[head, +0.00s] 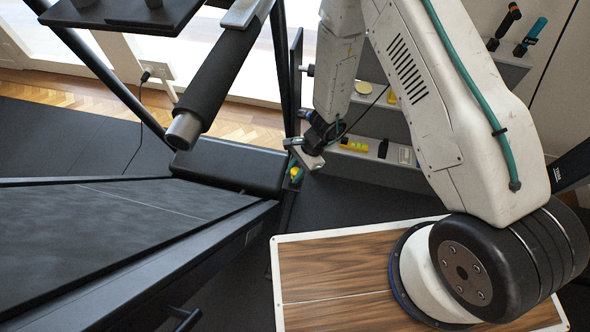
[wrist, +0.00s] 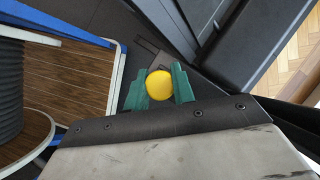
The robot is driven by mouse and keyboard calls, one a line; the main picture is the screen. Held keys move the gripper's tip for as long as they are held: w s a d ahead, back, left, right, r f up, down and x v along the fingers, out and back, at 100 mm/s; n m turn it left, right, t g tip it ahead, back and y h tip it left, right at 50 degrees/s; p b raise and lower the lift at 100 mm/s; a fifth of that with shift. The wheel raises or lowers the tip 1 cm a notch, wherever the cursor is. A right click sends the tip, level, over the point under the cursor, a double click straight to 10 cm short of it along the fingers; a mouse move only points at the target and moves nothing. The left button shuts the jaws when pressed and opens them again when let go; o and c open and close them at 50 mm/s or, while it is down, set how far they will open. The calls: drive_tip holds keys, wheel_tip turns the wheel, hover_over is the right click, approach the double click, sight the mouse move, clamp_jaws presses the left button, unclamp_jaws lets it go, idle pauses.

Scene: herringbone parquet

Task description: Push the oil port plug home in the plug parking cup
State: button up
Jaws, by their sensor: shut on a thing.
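The oil port plug shows as a round yellow cap (wrist: 160,85) between the two green fingers of my gripper (wrist: 159,88) in the wrist view. Both fingers press against its sides, so my gripper is shut on it. In the head view the yellow plug (head: 295,171) is a small spot just below my gripper (head: 294,177), beside the treadmill's corner. The plug parking cup cannot be made out clearly; the cap and fingers hide what lies under the plug. I cannot tell how deep the plug sits.
The treadmill (head: 110,225) fills the left, with its black end housing (head: 228,165) close to my gripper. A grey shelf (head: 375,172) with several small items stands behind my arm. Dark mat (head: 350,205) lies open between the treadmill and the shelf.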

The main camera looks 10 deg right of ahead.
sight(297, 169)
drive_tip(key=shift+f, duration=0.4)
drive_tip(key=o, duration=1)
drive_tip(key=shift+o, duration=0.2)
drive_tip(key=v, duration=0.7)
drive_tip(key=shift+w+d+r, duration=0.1)
drive_tip(key=shift+d+r, duration=0.1)
drive_tip(key=shift+r, duration=0.1)
